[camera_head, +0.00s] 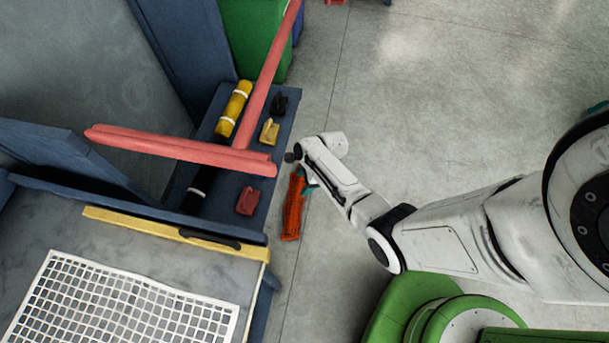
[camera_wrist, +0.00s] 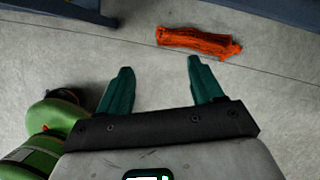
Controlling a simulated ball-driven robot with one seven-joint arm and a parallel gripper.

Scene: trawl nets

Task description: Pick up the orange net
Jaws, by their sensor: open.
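The orange net (camera_head: 293,205) is a narrow rolled bundle. In the head view it shows just right of the blue shelf, beside the end of my arm. In the wrist view the orange net (camera_wrist: 198,41) lies on the grey floor, ahead of my gripper and to the right. My gripper (camera_wrist: 158,64) has two teal fingers spread apart with nothing between them. The net is beyond the right fingertip and apart from it. In the head view my gripper is mostly hidden behind my arm, with a bit of teal (camera_head: 308,180) showing beside the net.
A blue shelf (camera_head: 222,190) holds a yellow roll (camera_head: 233,108) and small red, yellow and black pieces. Red bars (camera_head: 180,147) cross above it. A table with a white grid (camera_head: 120,310) stands at lower left. A green bin (camera_head: 250,35) is behind. Open floor (camera_head: 440,90) lies right.

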